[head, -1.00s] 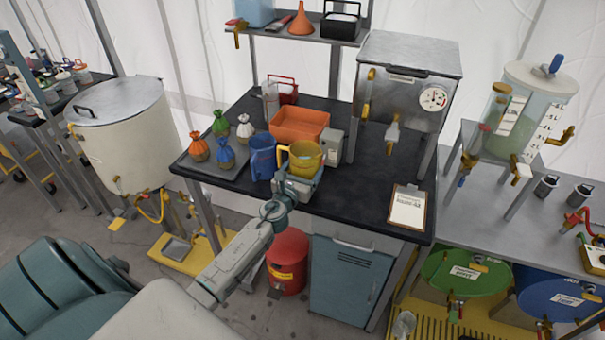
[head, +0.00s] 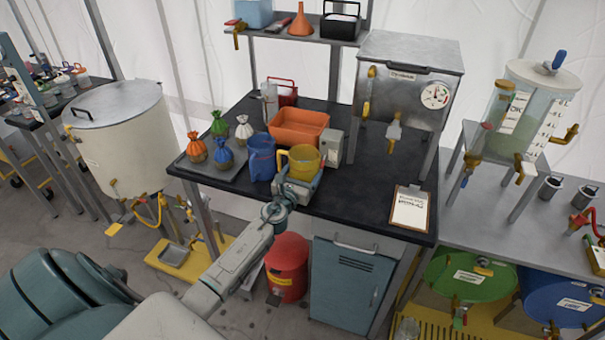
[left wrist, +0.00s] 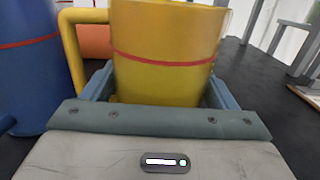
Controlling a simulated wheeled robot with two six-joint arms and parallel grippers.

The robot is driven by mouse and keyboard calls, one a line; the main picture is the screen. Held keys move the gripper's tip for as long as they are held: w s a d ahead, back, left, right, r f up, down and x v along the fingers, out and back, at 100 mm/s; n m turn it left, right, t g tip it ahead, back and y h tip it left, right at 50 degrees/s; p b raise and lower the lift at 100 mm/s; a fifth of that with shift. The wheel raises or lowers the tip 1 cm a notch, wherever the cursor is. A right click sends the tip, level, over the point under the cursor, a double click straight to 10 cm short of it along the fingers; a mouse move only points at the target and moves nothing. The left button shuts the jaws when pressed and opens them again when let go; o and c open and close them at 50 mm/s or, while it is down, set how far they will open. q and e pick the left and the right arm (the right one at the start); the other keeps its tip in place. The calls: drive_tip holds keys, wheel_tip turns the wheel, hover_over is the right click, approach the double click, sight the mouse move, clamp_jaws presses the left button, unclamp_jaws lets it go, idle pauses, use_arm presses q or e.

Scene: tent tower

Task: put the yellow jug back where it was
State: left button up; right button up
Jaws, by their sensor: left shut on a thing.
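The yellow jug (head: 305,159) is upright at the front of the black-topped bench (head: 360,205), its handle to the left. My left gripper (head: 299,180) is shut on the lower part of the jug. In the left wrist view the jug (left wrist: 165,50), with a red line around it, sits between the two fingers (left wrist: 165,92). Its base is hidden by my gripper, so I cannot tell whether it touches the bench. My right gripper is not in view.
A blue jug (head: 261,160) stands close left of the yellow jug. An orange bin (head: 298,127) and a grey box (head: 331,147) are behind it. Several tied bags stand on a tray (head: 190,171) at left. A clipboard (head: 410,209) lies at right; bench between is clear.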

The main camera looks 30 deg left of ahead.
use_arm(q)
drive_tip(key=o, duration=1.4)
drive_tip(key=shift+c, duration=0.2)
